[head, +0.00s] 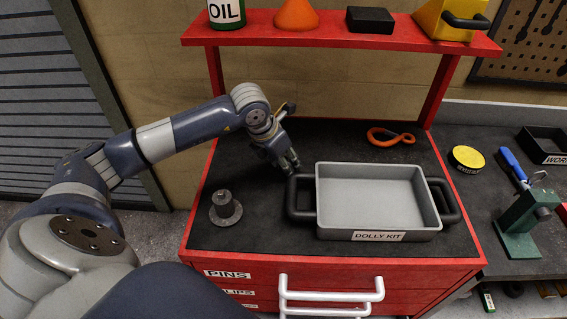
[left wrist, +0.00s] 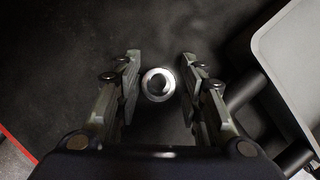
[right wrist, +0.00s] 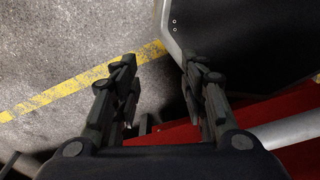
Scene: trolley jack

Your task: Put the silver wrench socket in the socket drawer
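The silver socket (left wrist: 158,85) shows in the left wrist view as a bright ring on the dark cabinet top. My left gripper (left wrist: 160,82) is open, with a finger on each side of the socket and gaps between. In the head view my left gripper (head: 290,163) points down left of the grey tray and hides the socket. The red cabinet's drawers (head: 240,274) have labels; the top one reads PINS, the lower ones are partly hidden and no socket label is readable. My right gripper (right wrist: 160,95) is open and empty, seen only in the right wrist view.
A grey DOLLY KIT tray (head: 378,236) with black handles stands right of the left gripper. A dark flanged part (head: 226,208) stands at left, and an orange hook (head: 391,137) lies behind. White drawer handles (head: 331,294) stick out in front. A red shelf (head: 340,42) spans above.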

